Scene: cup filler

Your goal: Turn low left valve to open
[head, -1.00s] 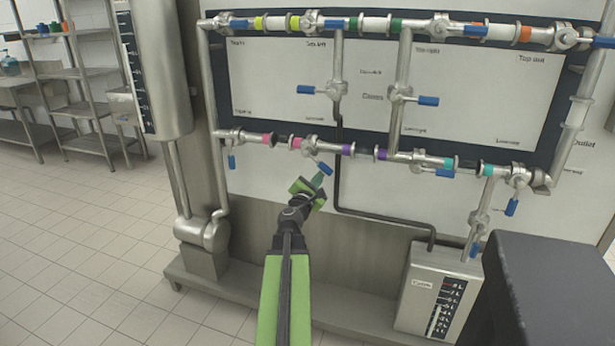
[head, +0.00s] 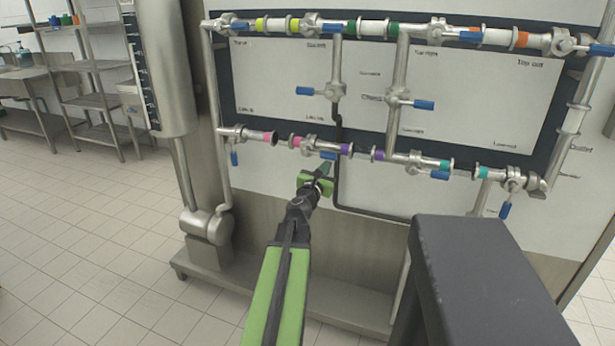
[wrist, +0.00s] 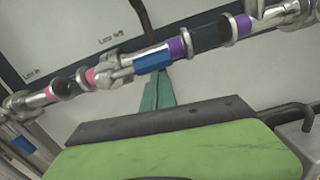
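The low left valve (head: 310,144) sits on the lower pipe between a pink band and a purple band. Its blue handle (head: 328,155) lies nearly along the pipe. In the wrist view the handle (wrist: 153,58) lies along the pipe beside the purple band, below the "Low left" label. My gripper (head: 324,168) has a green body and teal fingers and is just below the handle. In the wrist view the fingertips (wrist: 160,76) are close together with nothing between them. They reach up near the handle's lower edge; I cannot tell whether they touch it.
Another blue-handled valve (head: 231,134) is to the left on the lower pipe, its handle hanging down. More valves line the upper pipe (head: 375,28). A dark vertical hose (head: 337,185) runs right of my gripper. A dark block (head: 475,270) fills the lower right. Floor is clear at left.

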